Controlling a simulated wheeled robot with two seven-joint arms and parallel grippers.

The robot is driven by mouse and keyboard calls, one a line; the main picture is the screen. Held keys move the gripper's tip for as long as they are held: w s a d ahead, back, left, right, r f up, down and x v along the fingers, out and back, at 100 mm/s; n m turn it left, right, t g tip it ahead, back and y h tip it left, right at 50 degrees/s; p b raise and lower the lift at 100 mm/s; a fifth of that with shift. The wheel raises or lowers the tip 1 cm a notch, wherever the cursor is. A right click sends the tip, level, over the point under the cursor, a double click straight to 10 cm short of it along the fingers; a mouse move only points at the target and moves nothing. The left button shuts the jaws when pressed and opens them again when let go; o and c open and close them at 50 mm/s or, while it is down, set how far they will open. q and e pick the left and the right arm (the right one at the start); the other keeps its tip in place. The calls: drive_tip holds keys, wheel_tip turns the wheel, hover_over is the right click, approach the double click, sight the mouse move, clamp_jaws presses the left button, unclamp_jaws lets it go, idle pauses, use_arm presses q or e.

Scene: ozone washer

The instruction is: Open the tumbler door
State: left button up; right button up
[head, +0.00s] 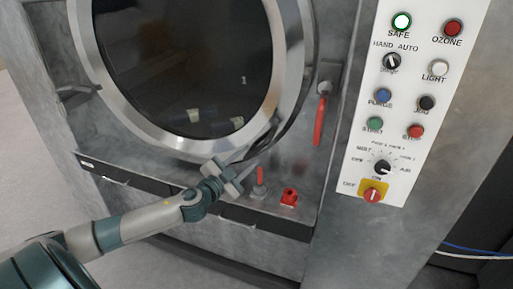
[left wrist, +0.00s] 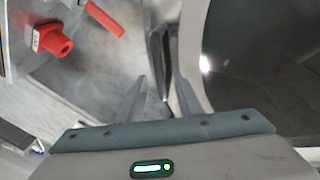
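The tumbler door (head: 84,35) is a round metal ring around a dark glass window, and it looks shut against the grey machine front. My left gripper (head: 250,160) is at the door's lower right rim. In the left wrist view, the two fingers of my left gripper (left wrist: 160,88) are apart. A dark, narrow edge (left wrist: 156,55) by the door rim shows between them; I cannot tell whether they touch it. The door's metal ring (left wrist: 192,45) and dark window fill the right of that view. My right gripper is not in view.
A red-handled latch (head: 319,120) hangs right of the door. A red lever (head: 260,175) and a red knob (head: 289,197) sit close to my left gripper; the knob also shows in the left wrist view (left wrist: 52,40). A white control panel (head: 405,120) stands at right.

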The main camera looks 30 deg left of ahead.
sight(255, 152)
use_arm(q)
drive_tip(key=shift+w+d+p, duration=0.1)
drive_tip(key=shift+w+p, duration=0.65)
drive_tip(key=shift+w, duration=1.75)
clamp_jaws()
